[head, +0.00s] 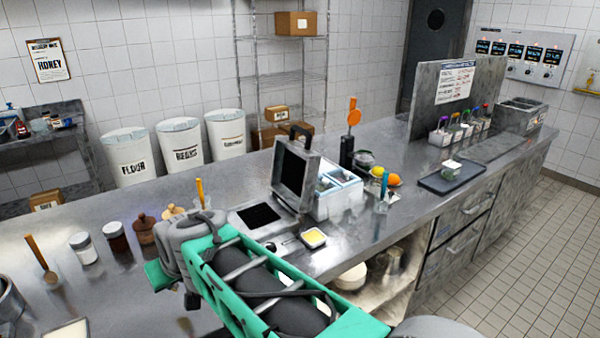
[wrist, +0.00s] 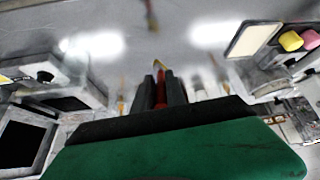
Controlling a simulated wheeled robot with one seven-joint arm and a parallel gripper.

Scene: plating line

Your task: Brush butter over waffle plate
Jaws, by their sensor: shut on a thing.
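In the wrist view my gripper (wrist: 160,82) is shut on a slim red brush (wrist: 161,88) with a yellow end, seen between the two dark fingers. In the head view my green hand (head: 160,275) is over the counter, left of the waffle iron, and its fingers are hidden. The waffle iron stands open, its lid (head: 295,176) raised and its dark lower waffle plate (head: 259,215) bare. Dark square plates (wrist: 20,145) show at the left of the wrist view. A butter dish (head: 313,238) with yellow contents sits in front of the iron. The brush appears clear of the waffle plate.
Jars (head: 83,247) and a wooden utensil (head: 41,260) stand on the left counter. A white-blue container (head: 338,192) is right of the iron. Counter between the jars and front edge is mostly clear.

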